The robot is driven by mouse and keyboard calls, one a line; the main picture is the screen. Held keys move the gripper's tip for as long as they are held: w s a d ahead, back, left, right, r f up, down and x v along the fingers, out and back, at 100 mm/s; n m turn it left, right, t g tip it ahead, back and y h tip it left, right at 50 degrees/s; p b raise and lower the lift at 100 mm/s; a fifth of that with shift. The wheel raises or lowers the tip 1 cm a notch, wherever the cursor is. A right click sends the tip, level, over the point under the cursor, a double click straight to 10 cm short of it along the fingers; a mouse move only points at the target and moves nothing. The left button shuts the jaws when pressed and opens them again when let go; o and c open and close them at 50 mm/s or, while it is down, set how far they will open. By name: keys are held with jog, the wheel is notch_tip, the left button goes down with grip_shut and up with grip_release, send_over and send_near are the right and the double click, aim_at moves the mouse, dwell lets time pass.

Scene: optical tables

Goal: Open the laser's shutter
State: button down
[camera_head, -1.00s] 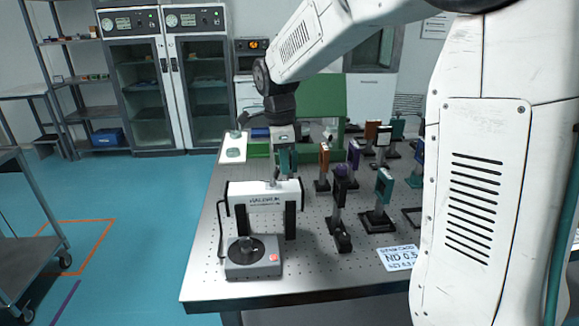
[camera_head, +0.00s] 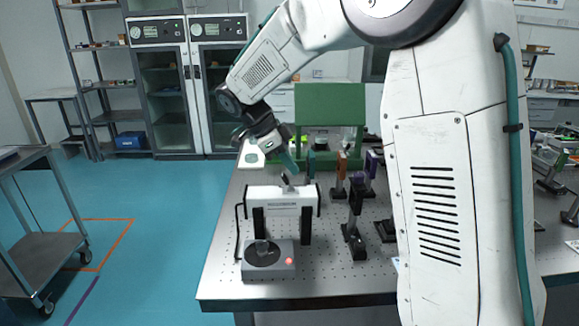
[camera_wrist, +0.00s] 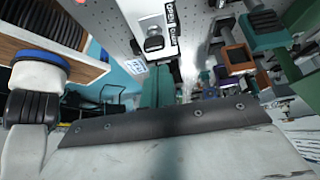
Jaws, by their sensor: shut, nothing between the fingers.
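The laser housing (camera_head: 281,200) is a white box on dark supports near the table's front left. A small lever (camera_head: 289,181) stands up from its top and looks tilted. In the wrist view a dark knob (camera_wrist: 154,43) sits on a white plate, beside a black label reading OPEN and a second word too small to be sure of. I cannot tell which word the lever points to. My gripper (camera_head: 292,166) has teal fingers, is shut and empty, and points down and right just above and behind the housing. Contact with the lever cannot be made out.
A grey box (camera_head: 252,273) with a black disc and red button stands in front of the housing. Optic mounts (camera_head: 355,212) stand to the right on the perforated table (camera_head: 310,285). A green enclosure (camera_head: 330,104) is behind. Bare tabletop lies at the front.

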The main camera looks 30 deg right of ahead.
jog(key=shift+r, duration=0.55)
jog(key=shift+d, duration=0.1)
jog(key=shift+s+d+r, duration=0.15)
jog(key=shift+d+r, duration=0.1)
jog(key=v, duration=0.9)
jog(key=shift+r, duration=0.15)
jog(key=shift+a, duration=0.1)
